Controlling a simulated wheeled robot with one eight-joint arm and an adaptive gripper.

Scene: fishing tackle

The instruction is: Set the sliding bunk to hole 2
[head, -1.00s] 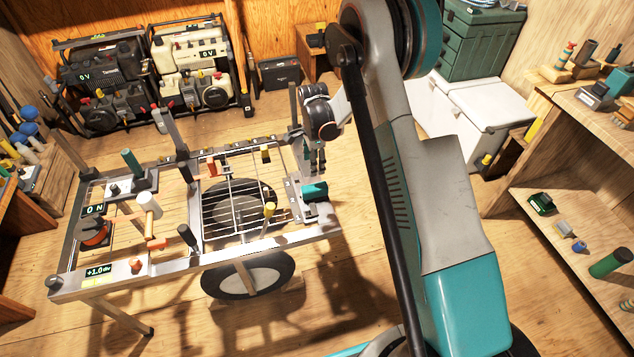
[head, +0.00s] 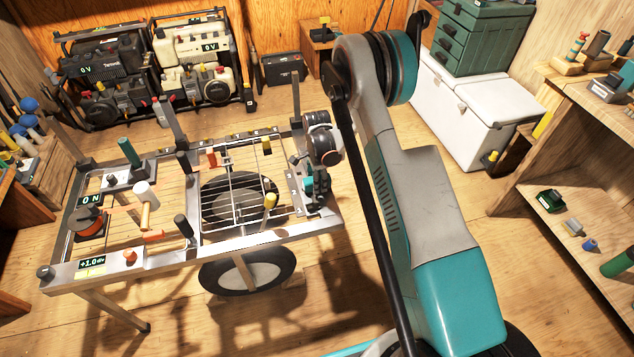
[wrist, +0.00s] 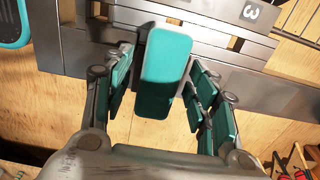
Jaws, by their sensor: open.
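A teal block (wrist: 165,75), which looks like the handle of the sliding bunk, stands out from a grey metal rail (wrist: 75,45) in the wrist view. My gripper (head: 318,188) is at the right end of the metal frame in the head view. Its jaws are open, with teal finger pads on both sides of the block; a gap shows at the right pads, and contact at the left is hard to tell.
The trailer-like frame (head: 150,262) carries upright posts, a wire rack and knobs left of my gripper. A wheel (head: 247,270) is below it. Shelves (head: 560,190) stand at the right, a white chest (head: 470,115) behind. Floor between frame and shelves is open.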

